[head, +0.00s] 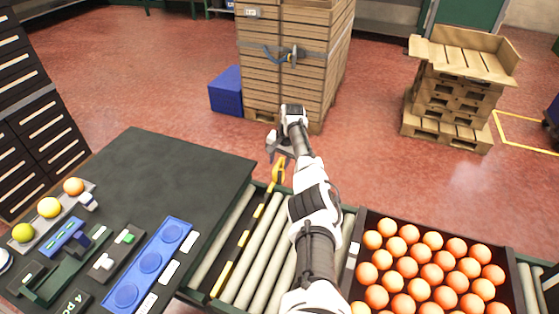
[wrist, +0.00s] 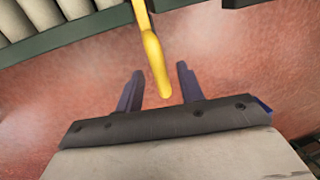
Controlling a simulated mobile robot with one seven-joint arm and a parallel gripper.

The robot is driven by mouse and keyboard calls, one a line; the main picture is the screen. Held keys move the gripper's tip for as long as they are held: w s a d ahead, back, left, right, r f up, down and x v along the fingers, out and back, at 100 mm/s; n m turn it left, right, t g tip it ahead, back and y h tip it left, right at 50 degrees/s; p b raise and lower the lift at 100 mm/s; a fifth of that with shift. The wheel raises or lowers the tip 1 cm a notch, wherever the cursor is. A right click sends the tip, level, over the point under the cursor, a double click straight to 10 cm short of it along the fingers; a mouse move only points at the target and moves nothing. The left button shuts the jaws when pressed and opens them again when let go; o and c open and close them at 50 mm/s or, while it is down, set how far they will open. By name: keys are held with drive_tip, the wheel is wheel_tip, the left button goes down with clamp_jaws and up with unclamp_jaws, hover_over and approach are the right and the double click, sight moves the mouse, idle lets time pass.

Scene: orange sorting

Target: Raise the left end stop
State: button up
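The left end stop is a yellow-and-black striped bar (head: 243,240) running across the conveyor at its left part, between the rollers. Its yellow handle (head: 279,171) sticks out past the far conveyor rail. My gripper (head: 271,146) is beyond that rail, close to the handle. In the wrist view, the yellow handle (wrist: 155,58) reaches down between the two dark fingers of my gripper (wrist: 159,80). The fingers are apart, with a gap on both sides of the handle. The depth between handle and fingers is hard to tell.
A dark crate (head: 360,221) full of oranges sits on the rollers (head: 262,250) right of my arm. A dark table (head: 160,175) with a blue tray (head: 150,262) and small fixtures is at left. Stacked wooden crates (head: 290,60) and a blue box (head: 226,92) stand beyond.

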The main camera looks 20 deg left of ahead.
drive_tip(key=shift+c, duration=0.4)
clamp_jaws()
wheel_tip(320, 180, up, 7)
drive_tip(key=p, duration=0.5)
drive_tip(key=shift+r, duration=0.2)
drive_tip(key=shift+o, duration=0.4)
unclamp_jaws()
drive_tip(key=shift+r, duration=0.15)
